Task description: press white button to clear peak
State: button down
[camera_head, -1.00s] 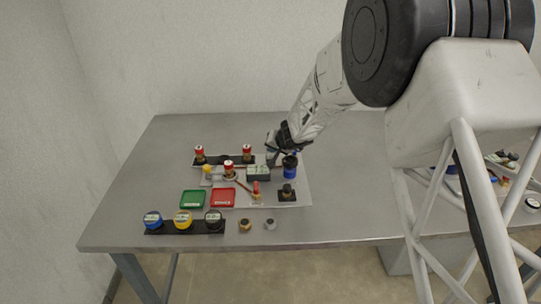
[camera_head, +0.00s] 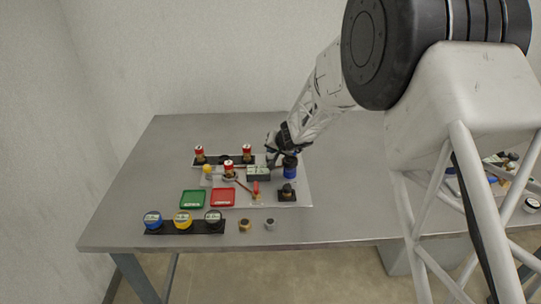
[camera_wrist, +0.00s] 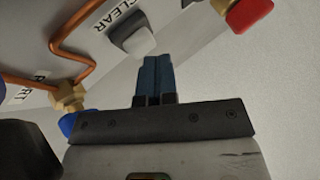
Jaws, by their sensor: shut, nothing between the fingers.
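The white button (camera_wrist: 134,40) is a raised, rounded block beside the word CLEAR on the pale panel (camera_wrist: 100,72) in the wrist view. My gripper (camera_wrist: 158,58) has its blue fingers shut together and empty. The fingertips appear just below and to the right of the button; I cannot tell whether they touch it. In the head view my gripper (camera_head: 271,163) is low over the back part of the panel (camera_head: 299,200), near a small grey display box (camera_head: 258,174). The white button cannot be made out there.
A red-capped fitting (camera_wrist: 247,14) and a copper pipe with a brass joint (camera_wrist: 70,98) flank the button. In the head view, a blue cylinder (camera_head: 290,172) stands close to my gripper. Green (camera_head: 193,199) and red (camera_head: 223,197) trays lie at the panel's front left.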

jog(key=shift+f, duration=0.45)
dwell(0.6)
jog(key=shift+r, duration=0.95)
jog(key=shift+r, duration=0.1)
jog(key=shift+r, duration=2.4)
